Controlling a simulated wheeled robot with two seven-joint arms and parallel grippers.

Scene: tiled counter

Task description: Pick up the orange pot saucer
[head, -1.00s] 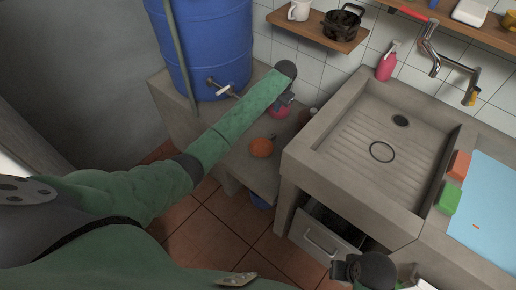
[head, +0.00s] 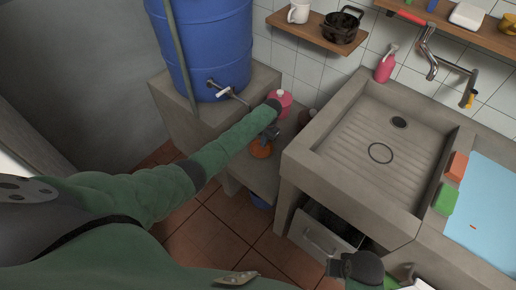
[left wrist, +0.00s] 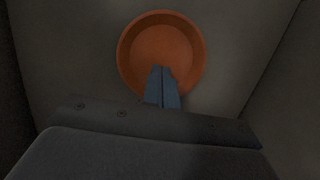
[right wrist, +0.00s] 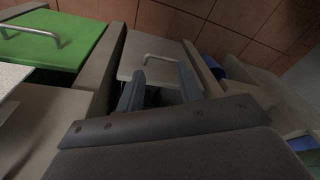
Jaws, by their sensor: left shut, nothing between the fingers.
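In the head view my left gripper (head: 268,134) is just above the saucer. My right gripper (right wrist: 160,82) is open and empty, in front of the sink cabinet.
A pink container (head: 281,101) stands behind the saucer on the ledge. The blue barrel (head: 205,45) with its tap is to the left, and the concrete sink (head: 330,150) wall rises to the right. A drawer (head: 322,238) below the sink is partly open.

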